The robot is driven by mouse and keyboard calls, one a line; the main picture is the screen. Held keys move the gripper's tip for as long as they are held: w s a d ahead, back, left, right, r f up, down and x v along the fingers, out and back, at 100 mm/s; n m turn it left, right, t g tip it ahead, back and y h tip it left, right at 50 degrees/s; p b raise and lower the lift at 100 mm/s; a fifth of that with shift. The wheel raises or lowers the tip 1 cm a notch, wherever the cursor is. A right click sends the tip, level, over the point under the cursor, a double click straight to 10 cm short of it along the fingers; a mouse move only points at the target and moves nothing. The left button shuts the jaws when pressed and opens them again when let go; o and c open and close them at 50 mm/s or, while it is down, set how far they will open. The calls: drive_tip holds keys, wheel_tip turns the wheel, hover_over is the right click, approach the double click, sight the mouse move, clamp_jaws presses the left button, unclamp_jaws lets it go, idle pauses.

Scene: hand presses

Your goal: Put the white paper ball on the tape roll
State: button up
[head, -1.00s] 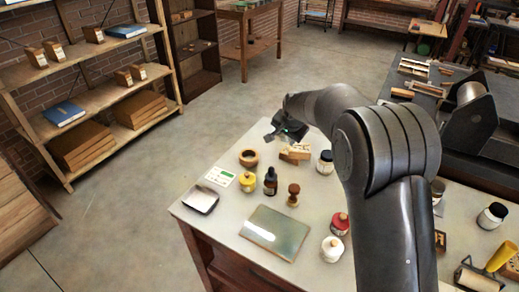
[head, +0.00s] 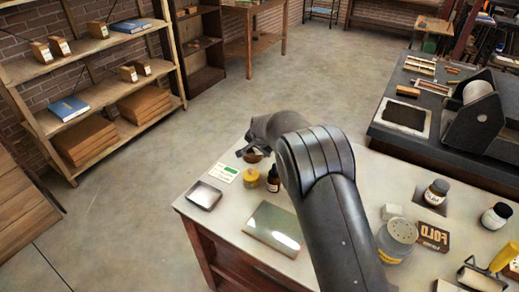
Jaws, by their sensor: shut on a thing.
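My gripper (head: 246,152) is at the far left part of the table, at the brown tape roll (head: 252,158). The tape roll is a squat ring lying flat, partly covered by the gripper and wrist. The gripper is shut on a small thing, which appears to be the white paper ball. The jaws and wrist hide nearly all of it. The gripper looks low and over or right beside the roll; I cannot tell whether the ball touches it.
Near the gripper stand a yellow jar (head: 251,177), a dark bottle (head: 273,179), a green-and-white card (head: 224,173) and a metal tray (head: 203,196). A glassy plate (head: 273,228) lies in front. A perforated-lid canister (head: 396,240) and a white block (head: 391,211) stand right of my arm.

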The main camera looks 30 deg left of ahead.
drive_tip(key=o, duration=1)
drive_tip(key=shift+f, duration=0.1)
drive_tip(key=shift+r, duration=0.25)
drive_tip(key=v, duration=1.2)
drive_tip(key=shift+f, duration=0.1)
